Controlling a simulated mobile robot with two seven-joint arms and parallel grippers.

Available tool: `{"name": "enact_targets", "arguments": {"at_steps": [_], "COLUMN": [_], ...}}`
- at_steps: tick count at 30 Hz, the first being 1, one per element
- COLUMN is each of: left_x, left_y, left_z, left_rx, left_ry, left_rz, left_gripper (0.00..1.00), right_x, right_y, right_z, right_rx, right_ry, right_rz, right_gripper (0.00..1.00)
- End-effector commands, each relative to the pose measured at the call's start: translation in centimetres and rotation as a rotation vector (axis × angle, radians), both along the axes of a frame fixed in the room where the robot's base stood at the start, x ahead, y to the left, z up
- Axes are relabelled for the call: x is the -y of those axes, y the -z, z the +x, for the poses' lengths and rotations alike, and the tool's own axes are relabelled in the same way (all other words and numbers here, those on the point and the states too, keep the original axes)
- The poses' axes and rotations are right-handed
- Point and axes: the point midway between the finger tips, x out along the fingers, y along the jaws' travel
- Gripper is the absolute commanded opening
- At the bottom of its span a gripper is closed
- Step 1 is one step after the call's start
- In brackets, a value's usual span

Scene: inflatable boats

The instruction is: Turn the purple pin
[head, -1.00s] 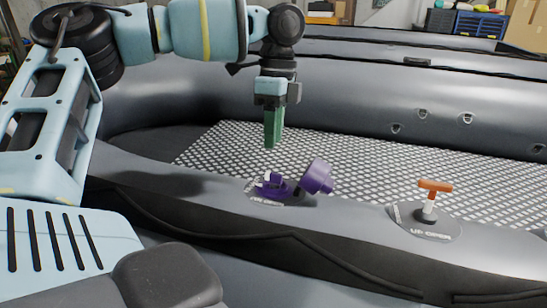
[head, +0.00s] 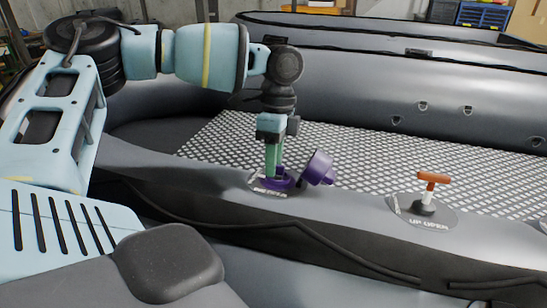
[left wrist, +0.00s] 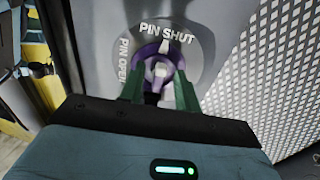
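The purple pin (left wrist: 160,60) is in a round purple valve on the boat tube. In the left wrist view it lies between my fingertips, its white mark by the "PIN SHUT" lettering (left wrist: 167,32); "PIN OPEN" is at its left. In the head view the purple valve (head: 287,184) is partly hidden by my fingers, with its purple cap (head: 319,168) tilted open beside it. My left gripper (head: 271,173) points down at the valve. Its green fingers (left wrist: 160,85) are apart, one on each side of the pin; contact is not clear. My right gripper is not in view.
An orange-topped T-handle (head: 433,180) stands on a disc marked "UP OPEN" on the tube to the right. The patterned boat floor (head: 370,160) lies behind the valve. Another grey tube (head: 350,90) rises beyond it.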

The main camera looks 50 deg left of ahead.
Motion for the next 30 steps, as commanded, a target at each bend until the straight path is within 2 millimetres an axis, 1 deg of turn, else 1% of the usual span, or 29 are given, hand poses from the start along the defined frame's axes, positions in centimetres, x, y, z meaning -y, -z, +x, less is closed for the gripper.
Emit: {"name": "enact_targets", "arguments": {"at_steps": [6,12,14,23,30], "left_x": [0.0,-0.01,-0.01,0.01,0.09], "left_y": [0.06,0.03,0.03,-0.01,0.0], "left_z": [-0.02,-0.01,-0.01,0.0,-0.09], "left_rx": [-0.001,-0.001,-0.001,-0.001,-0.011], "left_ry": [0.0,0.0,0.0,-0.014,-0.11], "left_rz": [0.0,0.0,0.0,0.002,0.019], "left_gripper": [0.33,0.07,0.0,0.0,0.0], "right_x": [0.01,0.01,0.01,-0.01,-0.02], "right_y": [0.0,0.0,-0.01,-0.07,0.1], "right_z": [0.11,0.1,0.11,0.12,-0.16], "right_rx": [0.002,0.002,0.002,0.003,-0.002], "right_ry": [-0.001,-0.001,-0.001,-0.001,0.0], "right_rz": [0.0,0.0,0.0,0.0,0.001], "right_gripper": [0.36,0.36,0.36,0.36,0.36]}}
